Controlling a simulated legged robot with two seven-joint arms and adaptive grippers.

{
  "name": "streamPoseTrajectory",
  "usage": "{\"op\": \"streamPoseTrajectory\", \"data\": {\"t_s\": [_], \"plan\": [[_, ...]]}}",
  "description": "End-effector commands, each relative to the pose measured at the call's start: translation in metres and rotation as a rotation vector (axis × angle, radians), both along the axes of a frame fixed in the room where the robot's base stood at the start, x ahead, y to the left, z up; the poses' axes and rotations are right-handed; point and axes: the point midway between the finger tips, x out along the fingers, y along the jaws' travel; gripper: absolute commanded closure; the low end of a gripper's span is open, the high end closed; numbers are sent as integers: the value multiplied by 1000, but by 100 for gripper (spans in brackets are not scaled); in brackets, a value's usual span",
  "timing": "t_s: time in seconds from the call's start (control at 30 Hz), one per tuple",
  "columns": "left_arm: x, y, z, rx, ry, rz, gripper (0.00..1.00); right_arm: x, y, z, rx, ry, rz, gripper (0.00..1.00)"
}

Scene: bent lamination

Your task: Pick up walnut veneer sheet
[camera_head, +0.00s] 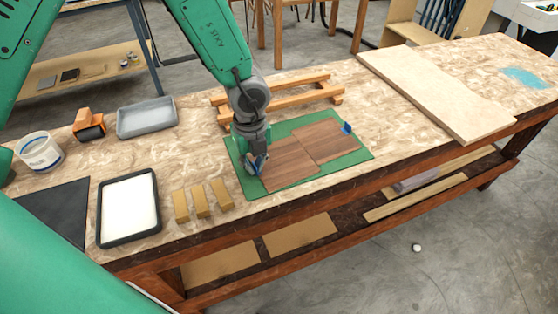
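Two walnut veneer sheets lie flat on a green mat (352,157). The nearer-left sheet (290,166) and the farther-right sheet (328,141) meet or slightly overlap; I cannot tell which. My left gripper (256,168) points down at the left edge of the nearer-left sheet, over the mat. Blue shows at its fingertips. The fingers are small and partly hidden by the gripper body, so I cannot tell whether they grip the sheet. A small blue piece (346,128) stands at the right edge of the farther-right sheet. My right gripper is out of view.
Wooden rails (290,95) lie behind the mat. A pale board (440,92) lies to the right. Left are tan blocks (201,201), a white-filled black tray (129,207), a grey tray (147,117), an orange tool (88,124) and a white tub (40,153).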

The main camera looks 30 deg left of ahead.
Motion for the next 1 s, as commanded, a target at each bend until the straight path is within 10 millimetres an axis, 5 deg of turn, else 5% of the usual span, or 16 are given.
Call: {"op": "streamPoseTrajectory", "data": {"t_s": [0.27,0.67,1.0], "plan": [[1,0,15,-2,-2,0,100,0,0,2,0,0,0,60],[1,1,88,-3,-4,2,100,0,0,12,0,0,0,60],[2,20,67,-30,-40,14,100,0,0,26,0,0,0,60]]}}
